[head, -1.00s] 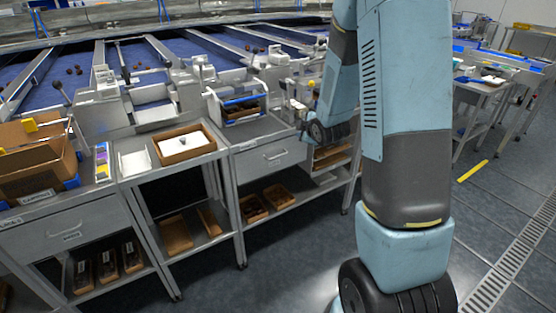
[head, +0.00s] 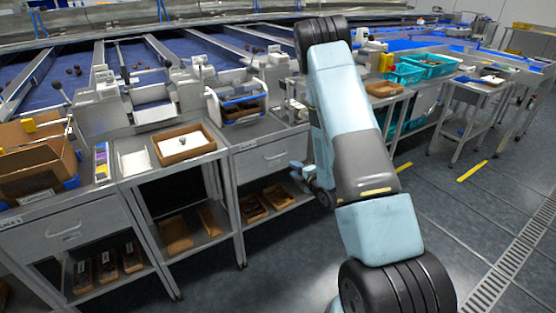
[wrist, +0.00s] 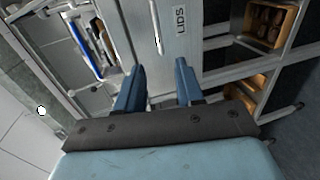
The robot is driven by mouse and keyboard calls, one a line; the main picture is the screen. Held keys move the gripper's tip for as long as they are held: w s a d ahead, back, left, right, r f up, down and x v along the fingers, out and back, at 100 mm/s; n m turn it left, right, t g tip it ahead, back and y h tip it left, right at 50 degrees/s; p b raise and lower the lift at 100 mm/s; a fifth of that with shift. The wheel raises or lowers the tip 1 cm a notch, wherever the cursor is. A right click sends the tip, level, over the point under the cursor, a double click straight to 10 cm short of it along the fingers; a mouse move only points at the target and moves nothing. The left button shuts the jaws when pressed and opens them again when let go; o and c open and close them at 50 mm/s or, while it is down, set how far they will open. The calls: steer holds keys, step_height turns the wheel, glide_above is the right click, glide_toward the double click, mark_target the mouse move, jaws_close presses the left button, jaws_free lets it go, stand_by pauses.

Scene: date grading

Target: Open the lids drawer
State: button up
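The lids drawer (head: 250,164) is a grey drawer front under the bench, left of my arm in the head view. It looks shut. Its bar handle (head: 275,155) also shows upright near the top of the wrist view (wrist: 156,28), beside a label reading LIDS (wrist: 181,20). My gripper (wrist: 158,84) is open and empty, with two blue fingers apart. The handle is beyond the fingertips, not between them. In the head view my gripper (head: 301,174) is partly hidden by my arm, close to the drawer's right end.
Below the drawer, a shelf holds brown trays (head: 278,196). A rack with a blue bar (head: 240,100) stands on the bench above. Another drawer (head: 65,233) is at the far left. Teal crates (head: 428,66) are on the right.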

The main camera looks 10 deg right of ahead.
glide_toward(278, 159)
steer(key=w+a+r, duration=0.2)
steer(key=w+a, duration=0.2)
steer(key=shift+a, duration=0.3)
steer(key=shift+r, duration=0.15)
steer(key=shift+c, duration=0.5)
steer(key=c, duration=0.6)
steer(key=shift+s+d, duration=0.1)
stand_by(0.4)
